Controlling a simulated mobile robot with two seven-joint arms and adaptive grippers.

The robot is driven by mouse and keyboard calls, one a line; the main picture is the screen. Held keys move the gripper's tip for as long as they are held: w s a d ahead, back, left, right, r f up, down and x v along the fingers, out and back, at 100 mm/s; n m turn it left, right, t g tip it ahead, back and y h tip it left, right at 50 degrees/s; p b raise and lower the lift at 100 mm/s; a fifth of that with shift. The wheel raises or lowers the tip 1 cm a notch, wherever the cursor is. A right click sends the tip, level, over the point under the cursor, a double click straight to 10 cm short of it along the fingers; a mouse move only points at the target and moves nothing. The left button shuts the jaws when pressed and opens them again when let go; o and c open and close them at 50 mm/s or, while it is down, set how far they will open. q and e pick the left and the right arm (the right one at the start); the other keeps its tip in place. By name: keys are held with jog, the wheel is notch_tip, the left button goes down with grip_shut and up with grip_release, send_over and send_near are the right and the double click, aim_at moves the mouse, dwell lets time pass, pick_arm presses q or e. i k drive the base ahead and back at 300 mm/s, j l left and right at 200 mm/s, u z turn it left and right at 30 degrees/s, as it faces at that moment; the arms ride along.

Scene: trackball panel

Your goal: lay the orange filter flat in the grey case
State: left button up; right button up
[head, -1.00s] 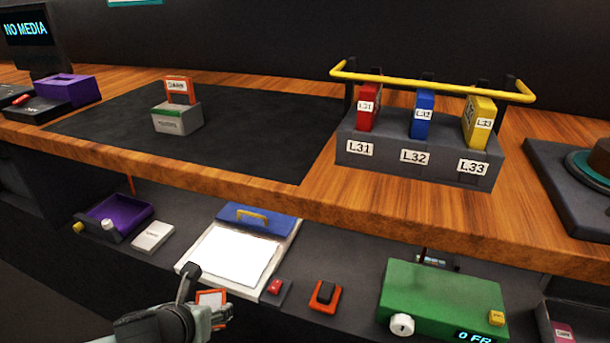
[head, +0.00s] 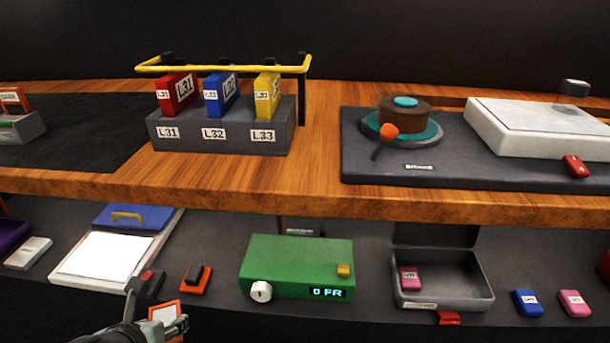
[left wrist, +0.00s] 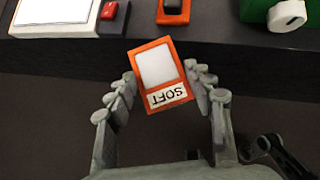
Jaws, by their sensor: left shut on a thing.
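The orange filter (head: 165,316) is a small orange frame around a white pane, with a label reading SOFT in the left wrist view (left wrist: 158,70). My left gripper (head: 176,328) is shut on it; in the left wrist view the two fingers (left wrist: 162,80) press on its side edges. The gripper holds it in front of the lower shelf, at the lower left of the head view. The open grey case (head: 444,298) stands on the lower shelf to the right, lid raised at the back, with a pink labelled block (head: 409,279) inside at its left. My right gripper is not in view.
A green box (head: 297,262) with a white knob stands between the filter and the case. A red block (head: 448,318) is at the case's front; blue (head: 527,303) and pink (head: 574,303) blocks lie to its right.

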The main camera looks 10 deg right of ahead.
aim_at(454, 283)
jog(key=k+l, duration=0.1)
jog(key=l, duration=0.35)
jog(key=k+l+z, duration=0.15)
jog(key=l, duration=0.3)
jog(key=k+l, duration=0.1)
jog(key=l, duration=0.4)
jog(key=k+l+z, duration=0.1)
jog(key=l, duration=0.35)
jog(key=l+z, duration=0.15)
jog(key=l, duration=0.8)
jog(key=i+l, duration=0.2)
jog(key=i, duration=0.15)
